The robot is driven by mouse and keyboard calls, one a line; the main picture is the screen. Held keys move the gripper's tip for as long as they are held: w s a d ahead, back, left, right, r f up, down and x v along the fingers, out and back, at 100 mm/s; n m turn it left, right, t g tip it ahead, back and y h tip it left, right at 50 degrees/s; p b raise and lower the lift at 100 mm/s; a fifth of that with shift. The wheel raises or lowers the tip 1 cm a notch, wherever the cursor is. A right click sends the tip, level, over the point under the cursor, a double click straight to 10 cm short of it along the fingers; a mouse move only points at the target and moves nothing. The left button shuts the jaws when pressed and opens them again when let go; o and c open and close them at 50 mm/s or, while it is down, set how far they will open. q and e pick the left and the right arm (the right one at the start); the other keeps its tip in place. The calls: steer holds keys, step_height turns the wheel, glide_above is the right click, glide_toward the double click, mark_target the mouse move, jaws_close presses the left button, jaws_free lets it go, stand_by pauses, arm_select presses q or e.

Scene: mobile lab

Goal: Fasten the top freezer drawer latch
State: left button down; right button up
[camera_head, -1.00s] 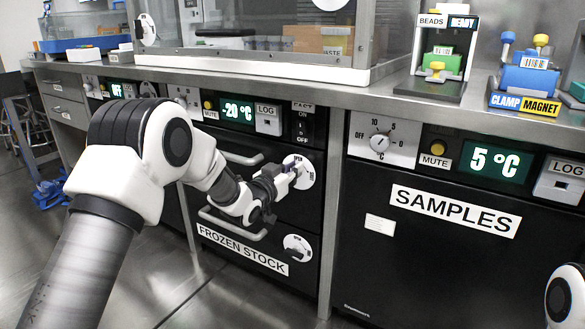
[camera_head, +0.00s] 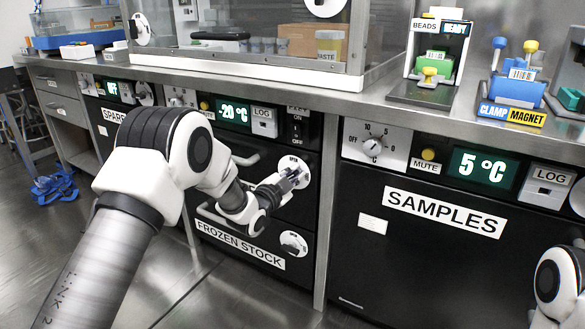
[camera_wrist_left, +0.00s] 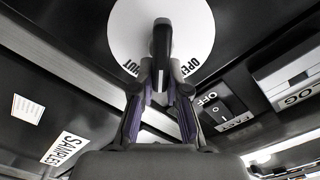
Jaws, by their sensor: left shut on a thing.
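The top freezer drawer latch is a round white dial (camera_head: 301,167) on the right of the black drawer front, under the -20 °C display (camera_head: 234,113). In the left wrist view the dial (camera_wrist_left: 125,28) fills the top middle, with OPEN on its right and part of SHUT on its left. Its dark lever (camera_wrist_left: 161,45) stands between my fingers. My left gripper (camera_head: 290,180) is shut on this lever; its purple-edged fingers (camera_wrist_left: 160,88) lie on either side of it. The lever's exact angle is hard to tell in the head view. My right gripper is out of view.
A second white latch dial (camera_head: 293,243) sits below, beside the FROZEN STOCK label (camera_head: 240,246). A drawer bar handle (camera_head: 243,160) is left of my gripper. The SAMPLES fridge (camera_head: 400,262) stands to the right. The counter edge (camera_head: 300,100) runs above. Floor is open at lower left.

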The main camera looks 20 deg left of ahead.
arm_select(q)
steer(key=m, duration=0.3)
steer(key=m+p, duration=0.1)
steer(key=shift+d+f+m, duration=0.25)
steer(key=shift+f+m, duration=0.05)
steer(key=shift+f, duration=0.05)
steer(key=shift+f+m+p, duration=0.25)
steer(key=shift+m, duration=0.65)
steer(key=shift+f+m+p, duration=0.2)
steer(key=shift+m, duration=0.7)
steer(key=shift+d, duration=0.1)
steer(key=c, duration=1.2)
jaws_free()
steer(key=shift+f, duration=0.1)
steer(key=shift+o, duration=0.2)
steer(key=shift+s, duration=0.15)
steer(key=v, duration=1.1)
steer(key=shift+s, duration=0.4)
